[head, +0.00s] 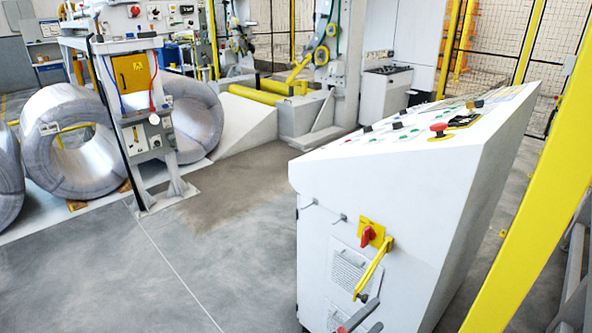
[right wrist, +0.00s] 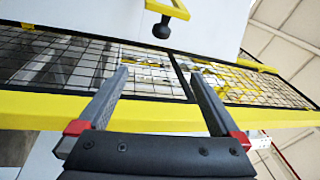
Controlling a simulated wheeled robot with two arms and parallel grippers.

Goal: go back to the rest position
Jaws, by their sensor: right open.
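My right gripper (head: 376,313) shows at the bottom edge of the head view, in front of the white control console (head: 395,215). In the right wrist view its two grey fingers (right wrist: 159,73) are apart, with nothing between them. A yellow lever (head: 371,270) with a black knob hangs on the console's side, just above the fingers in the head view. In the right wrist view the lever's black knob (right wrist: 161,27) is beyond the fingertips, apart from them. Most of my right arm is out of the picture. My left gripper is in neither view.
A red rotary switch (head: 368,235) sits beside the lever. A yellow post (head: 540,180) slants along the right. Large wrapped coils (head: 35,150) and a grey machine stand (head: 140,165) are at the left. The grey floor (head: 215,235) between them and the console is clear.

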